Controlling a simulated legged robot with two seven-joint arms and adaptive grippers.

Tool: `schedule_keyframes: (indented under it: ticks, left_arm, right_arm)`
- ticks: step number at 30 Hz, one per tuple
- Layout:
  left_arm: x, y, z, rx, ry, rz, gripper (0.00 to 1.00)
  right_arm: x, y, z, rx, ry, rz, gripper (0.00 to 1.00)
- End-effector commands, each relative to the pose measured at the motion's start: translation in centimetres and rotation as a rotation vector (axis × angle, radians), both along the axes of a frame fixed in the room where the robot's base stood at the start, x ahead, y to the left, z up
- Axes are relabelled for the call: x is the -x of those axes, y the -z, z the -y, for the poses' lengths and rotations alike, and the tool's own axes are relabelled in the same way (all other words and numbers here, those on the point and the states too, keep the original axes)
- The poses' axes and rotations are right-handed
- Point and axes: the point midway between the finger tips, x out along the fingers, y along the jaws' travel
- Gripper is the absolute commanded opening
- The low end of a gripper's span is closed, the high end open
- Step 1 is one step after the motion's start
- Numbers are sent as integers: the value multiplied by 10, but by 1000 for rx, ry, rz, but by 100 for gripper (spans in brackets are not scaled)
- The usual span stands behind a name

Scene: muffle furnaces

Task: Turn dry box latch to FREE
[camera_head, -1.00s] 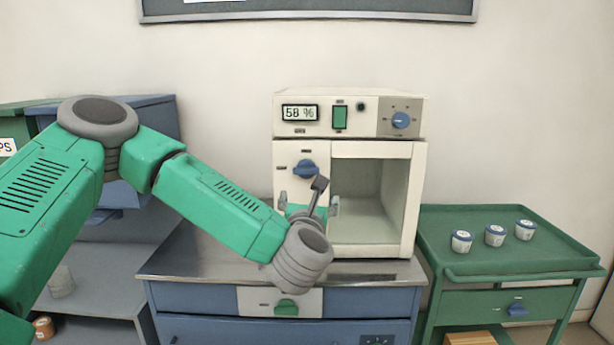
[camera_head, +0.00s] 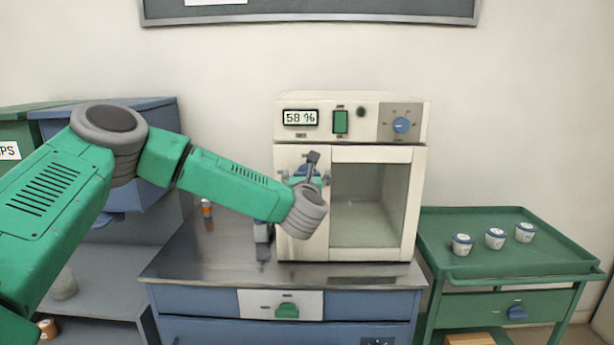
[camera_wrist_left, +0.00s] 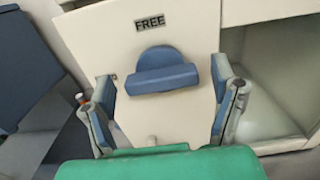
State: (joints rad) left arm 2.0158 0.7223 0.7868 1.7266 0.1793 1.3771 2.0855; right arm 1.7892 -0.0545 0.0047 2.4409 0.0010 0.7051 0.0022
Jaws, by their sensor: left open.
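The dry box (camera_head: 415,200) is a cream cabinet with a 58 % display and a window on its front. Its latch (camera_wrist_left: 163,78) is a blue knob with a raised bar on the left front panel. In the left wrist view the bar lies nearly level, and the FREE label (camera_wrist_left: 150,22) is above it. My left gripper (camera_head: 307,175) is in front of the latch and mostly hides it in the head view. Its two fingers are apart, one on each side of the latch in the left wrist view (camera_wrist_left: 163,88). I cannot tell whether they touch it. My right gripper is out of view.
The box stands on a metal-topped blue cabinet (camera_head: 210,262). A blue dial (camera_head: 402,125) and a green switch (camera_head: 341,122) are above its window. A green cart (camera_head: 470,270) at right holds 3 small jars. A small bottle (camera_head: 207,214) stands behind my arm.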

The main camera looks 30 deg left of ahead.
Motion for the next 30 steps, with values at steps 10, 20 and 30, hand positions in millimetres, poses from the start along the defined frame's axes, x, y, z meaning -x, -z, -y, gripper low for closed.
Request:
schedule_keyframes:
  ticks: [10, 20, 30]
  left_arm:
    - [-2, 1, -2, -1, 0, -1, 65]
    - [-2, 1, -2, -5, 1, -4, 28]
    - [-2, 2, -1, -116, 2, -70, 29]
  right_arm:
    - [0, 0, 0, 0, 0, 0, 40]
    - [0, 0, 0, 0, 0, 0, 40]
    - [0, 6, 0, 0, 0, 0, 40]
